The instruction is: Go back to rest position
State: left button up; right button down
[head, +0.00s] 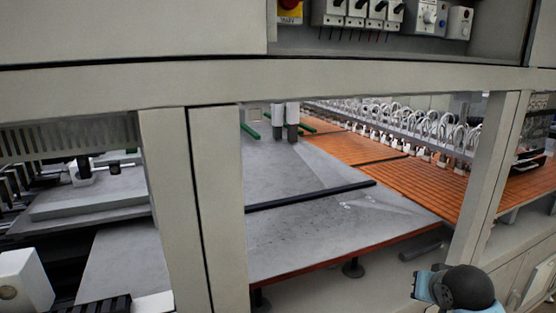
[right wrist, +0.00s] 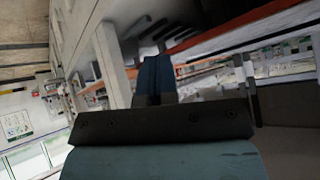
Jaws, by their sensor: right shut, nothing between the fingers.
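My right gripper (right wrist: 157,66) shows in the right wrist view, its dark blue fingers together with nothing between them. It points into open space, away from the machine surfaces seen around it. In the head view only a black and light blue part of my right arm shows at the lower right; the gripper itself is out of that picture. My left gripper is in neither view.
A grey machine table (head: 310,235) with a black bar (head: 310,196) across it lies behind pale frame posts (head: 215,210). Orange slatted panels (head: 415,185) continue to the right. A control panel (head: 390,15) hangs above. Grey cabinets (head: 515,285) stand near my right arm.

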jog(key=s+a+f+n+g, duration=0.2)
jog(key=s+f, duration=0.3)
jog(key=s, duration=0.5)
jog(key=s+a+f+n+g+y, duration=0.15)
jog(key=s+f, duration=0.35)
jog(key=s, duration=0.6)
jog(key=s+a+f+n+g, duration=0.2)
jog(key=s+f, duration=0.3)
jog(key=s, duration=0.5)
jog(key=w+a+f+t+y, duration=0.1)
jog(key=w+a+f+t, duration=0.1)
jog(key=f, duration=0.2)
jog(key=w+a+f+n+t, duration=0.1)
jog(key=w+a+f+t, duration=0.1)
jog(key=f, duration=0.3)
jog(key=w+a+f+t+y, duration=0.1)
jog(key=w+a+f+t, duration=0.1)
jog(key=f+t, duration=0.2)
jog(key=shift+f+y, duration=0.35)
